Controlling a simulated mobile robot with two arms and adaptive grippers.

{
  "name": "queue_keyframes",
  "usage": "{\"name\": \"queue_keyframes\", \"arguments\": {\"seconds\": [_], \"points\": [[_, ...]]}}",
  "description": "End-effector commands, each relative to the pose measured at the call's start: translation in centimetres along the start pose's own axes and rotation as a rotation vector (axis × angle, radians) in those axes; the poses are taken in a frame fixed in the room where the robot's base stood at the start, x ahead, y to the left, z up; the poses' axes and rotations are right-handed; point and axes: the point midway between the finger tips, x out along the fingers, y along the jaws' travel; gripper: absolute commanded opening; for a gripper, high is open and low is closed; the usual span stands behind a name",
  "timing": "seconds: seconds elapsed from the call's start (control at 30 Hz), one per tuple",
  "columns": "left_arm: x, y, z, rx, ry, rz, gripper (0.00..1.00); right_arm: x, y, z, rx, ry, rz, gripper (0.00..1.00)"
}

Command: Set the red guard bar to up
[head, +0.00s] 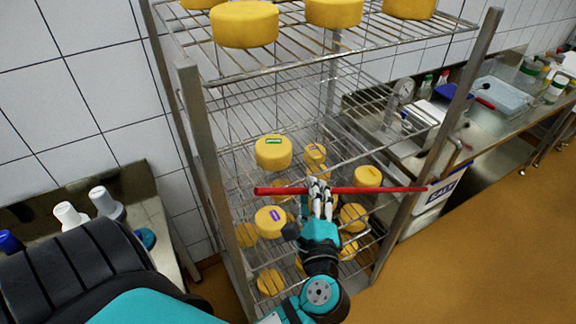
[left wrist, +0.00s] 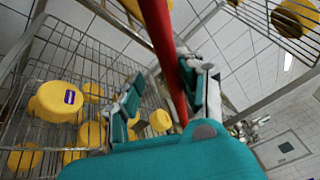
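The red guard bar (head: 382,190) lies roughly level across the front of the wire rack, between its two front posts. My left gripper (head: 321,186) is at the middle of the bar, its fingertips overlapping it. In the left wrist view, the red bar (left wrist: 163,45) runs between the two fingers of my left gripper (left wrist: 168,88). It is close to the right finger, with a gap to the left finger, so the fingers look open around it. Whether one finger touches the bar is unclear. My right gripper is not in view.
Yellow cheeses (head: 273,152) stand on the rack's lower shelves behind the bar, and more cheeses (head: 245,24) stand on the upper shelf (head: 290,62). A steel counter (head: 480,125) with a blue tray (head: 503,97) is at the right. The floor (head: 480,260) at right is clear.

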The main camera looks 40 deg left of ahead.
Motion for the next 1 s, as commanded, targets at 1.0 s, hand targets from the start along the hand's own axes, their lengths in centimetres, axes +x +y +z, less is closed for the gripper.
{"name": "queue_keyframes", "arguments": {"seconds": [1.0], "points": [[-2.0, 18.8, -5.0, -0.322, -0.069, -0.134, 0.38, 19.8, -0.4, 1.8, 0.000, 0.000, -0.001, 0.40]]}}
